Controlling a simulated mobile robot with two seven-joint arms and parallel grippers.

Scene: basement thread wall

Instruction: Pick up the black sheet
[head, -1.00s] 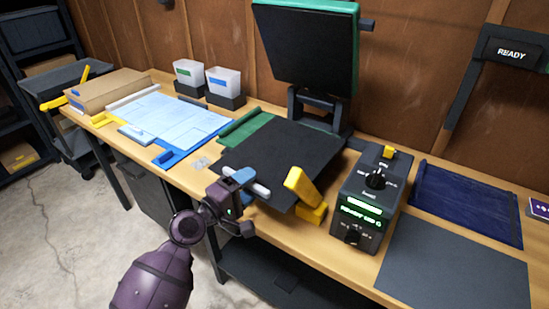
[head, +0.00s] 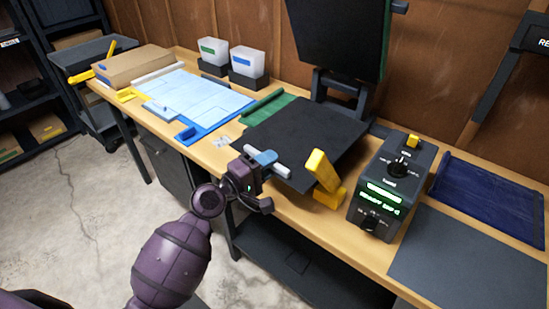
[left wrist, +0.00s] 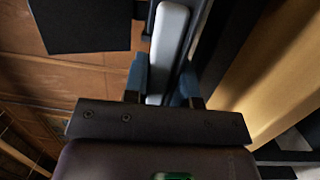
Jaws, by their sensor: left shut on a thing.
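The black sheet (head: 312,133) lies on the bed of the press on the bench, with a pale grey bar (head: 281,170) along its front left edge. My left gripper (head: 264,158) is at this bar, its blue fingers shut on it. In the left wrist view the pale bar (left wrist: 169,45) runs between the two blue fingertips (left wrist: 163,85). The sheet's front corner reaches near the bench edge; I cannot tell whether it is lifted. My right gripper is out of view.
The raised press plate (head: 335,40) stands over the sheet's back. A yellow lever (head: 323,172) and a control box (head: 388,187) stand to the right, near a dark grey mat (head: 470,262). A green strip (head: 268,107) and a blue board (head: 205,125) lie to the left.

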